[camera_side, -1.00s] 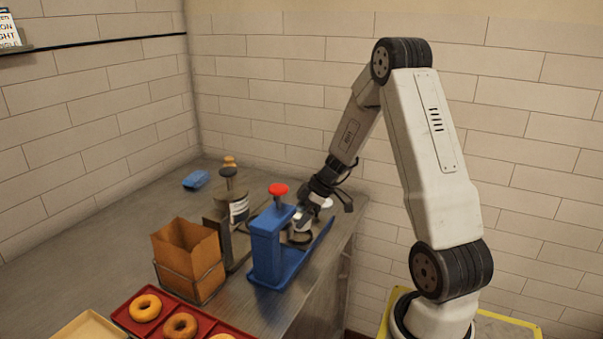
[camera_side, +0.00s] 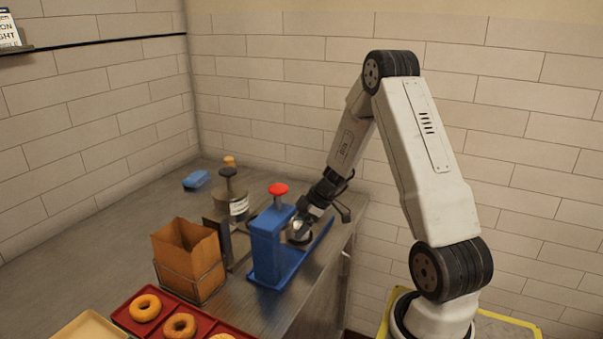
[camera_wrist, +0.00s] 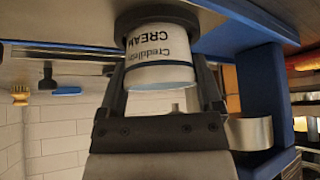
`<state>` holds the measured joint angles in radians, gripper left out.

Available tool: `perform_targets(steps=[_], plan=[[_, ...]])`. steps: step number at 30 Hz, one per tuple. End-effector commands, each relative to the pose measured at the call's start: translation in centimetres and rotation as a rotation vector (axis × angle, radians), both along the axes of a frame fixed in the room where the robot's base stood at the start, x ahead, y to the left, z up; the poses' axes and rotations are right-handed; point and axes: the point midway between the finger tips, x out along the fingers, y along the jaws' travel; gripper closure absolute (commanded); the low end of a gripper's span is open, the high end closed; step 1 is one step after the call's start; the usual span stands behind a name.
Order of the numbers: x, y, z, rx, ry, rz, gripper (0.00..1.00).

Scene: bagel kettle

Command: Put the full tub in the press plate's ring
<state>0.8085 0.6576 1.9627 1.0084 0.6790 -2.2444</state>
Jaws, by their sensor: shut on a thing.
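The white tub (camera_wrist: 160,68) with "CREAM" lettering is between my gripper's fingers (camera_wrist: 165,85), which are shut on it. The wrist view is upside down, so the tub stands roughly upright. Its lower end meets the dark ring (camera_wrist: 170,20) on the blue press plate (camera_wrist: 240,35); the base is hidden, and I cannot tell how deep it sits. The tub is mostly hidden there.
A dark-knobbed canister (camera_side: 232,203) and a brown paper bag in a wire holder (camera_side: 188,260) stand left of the press. A red tray (camera_side: 205,326) with bagels lies in front. A blue item (camera_side: 196,179) lies at the back. The column stands close beside my gripper.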

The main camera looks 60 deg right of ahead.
Motion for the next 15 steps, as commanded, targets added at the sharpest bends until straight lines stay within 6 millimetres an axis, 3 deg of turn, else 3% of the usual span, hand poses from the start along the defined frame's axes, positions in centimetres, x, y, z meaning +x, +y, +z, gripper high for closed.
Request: perform_targets(steps=[3, 4, 5, 15], plan=[[0.01, 0.0, -0.27, 0.0, 0.0, -0.001, 0.89], [0.02, 0.0, -0.24, 0.0, 0.0, -0.001, 0.06], [0.01, 0.0, -0.23, 0.0, 0.0, -0.001, 0.0], [0.01, -0.01, -0.08, 0.0, 0.0, 0.0, 0.0]])
